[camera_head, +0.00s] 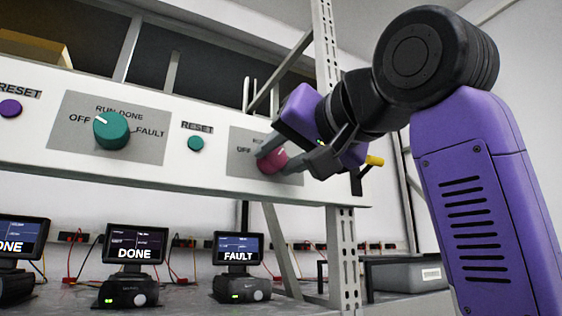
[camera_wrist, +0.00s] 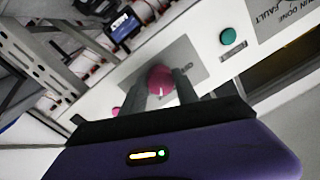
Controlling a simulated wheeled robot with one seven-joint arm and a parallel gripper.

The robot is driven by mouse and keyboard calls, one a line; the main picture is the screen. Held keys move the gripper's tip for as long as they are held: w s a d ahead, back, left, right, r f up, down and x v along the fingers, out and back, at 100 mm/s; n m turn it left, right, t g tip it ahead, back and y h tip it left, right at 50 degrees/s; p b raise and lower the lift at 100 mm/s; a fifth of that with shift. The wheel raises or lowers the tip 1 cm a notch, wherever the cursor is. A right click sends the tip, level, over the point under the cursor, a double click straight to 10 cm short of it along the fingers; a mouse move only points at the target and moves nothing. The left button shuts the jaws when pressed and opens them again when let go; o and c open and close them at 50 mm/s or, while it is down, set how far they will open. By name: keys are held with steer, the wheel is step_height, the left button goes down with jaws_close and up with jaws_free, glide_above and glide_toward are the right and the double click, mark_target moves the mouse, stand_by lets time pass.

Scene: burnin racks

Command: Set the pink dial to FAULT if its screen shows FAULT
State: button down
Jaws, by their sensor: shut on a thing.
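The pink dial (camera_head: 272,162) is on a grey plate of the white panel, with OFF readable at its left and its other labels mostly hidden by my gripper. My gripper (camera_head: 283,150) is shut on the pink dial, one finger on each side. In the wrist view the pink dial (camera_wrist: 160,79) sits between the fingertips (camera_wrist: 162,84), its white mark pointing toward the picture's bottom. I cannot read which label the mark faces. The screen (camera_head: 237,248) below this dial reads FAULT.
To the left are a teal dial (camera_head: 111,130), a teal reset button (camera_head: 196,143) and a purple reset button (camera_head: 10,109). Another screen (camera_head: 135,244) reads DONE. A pink button (camera_wrist: 116,111) is close beside my gripper. A perforated rack post (camera_head: 342,258) stands at the panel's right end.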

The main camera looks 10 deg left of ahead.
steer(key=m+b, duration=0.1)
steer(key=m, duration=0.5)
steer(key=shift+s+m, duration=0.1)
steer(key=shift+m, duration=0.3)
stand_by(0.3)
steer(key=c, duration=0.9)
jaws_free()
steer(key=b+v, duration=0.3)
steer(key=v, duration=0.4)
steer(key=shift+s+d, duration=0.15)
steer(key=shift+s, duration=0.2)
